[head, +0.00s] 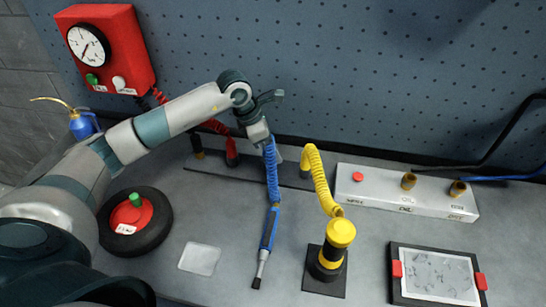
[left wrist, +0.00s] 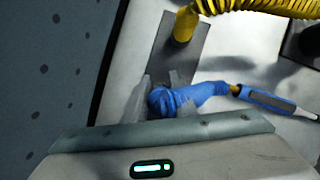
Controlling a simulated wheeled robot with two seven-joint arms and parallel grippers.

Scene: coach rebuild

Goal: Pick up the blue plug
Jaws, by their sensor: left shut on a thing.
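My left gripper (head: 267,141) is shut at the top end of a blue coiled hose (head: 272,172), where the blue plug is. The jaws hide most of the plug in the head view. In the left wrist view the blue piece (left wrist: 166,102) sits between the grey fingers of my left gripper (left wrist: 158,92). The coil hangs down from the gripper to a blue pen-like tool (head: 269,230) with a dark tip, by the bench surface. The tool also shows in the left wrist view (left wrist: 268,99). My right gripper is not in view.
A yellow coiled hose with a yellow tool (head: 340,235) stands on a dark plate to the right. Behind it is a white manifold block (head: 385,194) with brass fittings. A tyre (head: 150,240), a pale square (head: 199,258) and a framed tablet (head: 437,301) lie on the bench.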

